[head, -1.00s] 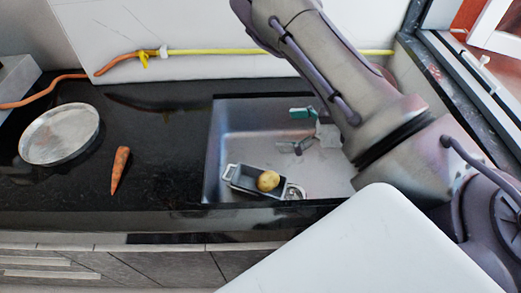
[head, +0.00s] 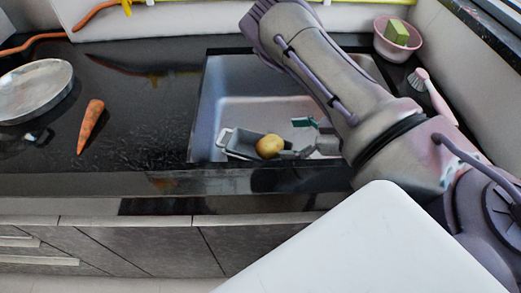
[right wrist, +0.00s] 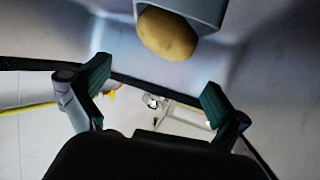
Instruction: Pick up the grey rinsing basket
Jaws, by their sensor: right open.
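The grey rinsing basket (head: 238,141) sits in the sink with its left handle toward the left wall. A yellow potato (head: 270,146) lies in it. My right gripper (head: 300,138) is open and empty at the basket's right end, close to the potato; I cannot tell whether it touches. In the right wrist view the basket (right wrist: 205,10) and potato (right wrist: 168,34) are at the top, beyond my spread green-padded fingertips (right wrist: 157,85). The basket's right end is partly hidden by the gripper. My left gripper is not in view.
The sink (head: 215,105) has walls around the basket. A carrot (head: 91,125) and a round metal pan (head: 35,92) lie on the black counter at left. A pink bowl with a green sponge (head: 396,34) and a brush (head: 425,82) are at right.

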